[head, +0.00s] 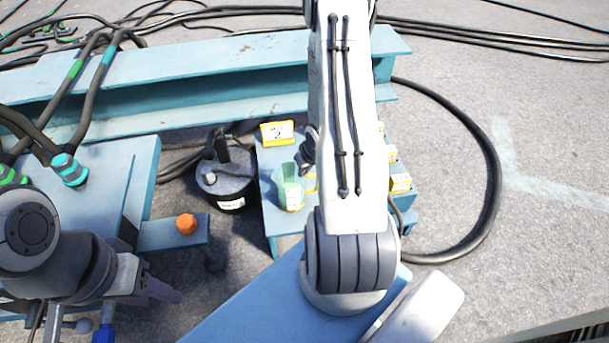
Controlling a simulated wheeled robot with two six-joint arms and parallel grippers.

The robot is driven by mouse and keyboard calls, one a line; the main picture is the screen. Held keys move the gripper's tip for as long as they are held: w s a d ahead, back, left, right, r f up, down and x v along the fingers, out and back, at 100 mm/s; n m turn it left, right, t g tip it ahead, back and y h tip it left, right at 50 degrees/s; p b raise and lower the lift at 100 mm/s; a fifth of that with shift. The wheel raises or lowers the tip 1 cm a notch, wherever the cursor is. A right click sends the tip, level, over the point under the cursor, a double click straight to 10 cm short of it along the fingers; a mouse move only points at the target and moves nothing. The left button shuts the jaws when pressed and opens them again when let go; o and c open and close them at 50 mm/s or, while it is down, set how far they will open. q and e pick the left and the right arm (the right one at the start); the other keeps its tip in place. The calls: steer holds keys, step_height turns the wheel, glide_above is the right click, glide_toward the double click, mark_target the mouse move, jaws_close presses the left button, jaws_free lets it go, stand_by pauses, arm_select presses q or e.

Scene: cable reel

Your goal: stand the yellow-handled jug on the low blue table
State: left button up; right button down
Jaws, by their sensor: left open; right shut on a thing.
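The jug (291,192), pale green and translucent with a whitish lower part, is upright at the low blue table (270,212). A bit of yellow, its handle, shows at its right side. I cannot tell whether its base touches the tabletop. My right gripper (307,162) is at the jug's handle side, shut on it; its fingers are mostly hidden behind my white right arm. My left gripper (160,289) is open and empty at the lower left, well away from the jug.
A yellow-edged label with a 2 (277,132) stands at the table's back left; more labels (400,183) are at its right. A dark round canister (225,183) stands left of it. An orange knob (186,223) sits on a blue bracket. A blue beam (220,75) runs behind.

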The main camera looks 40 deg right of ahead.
steer(key=shift+f, duration=0.2)
steer(key=c, duration=1)
jaws_free()
steer(key=p+v, duration=0.7)
steer(key=v, duration=0.5)
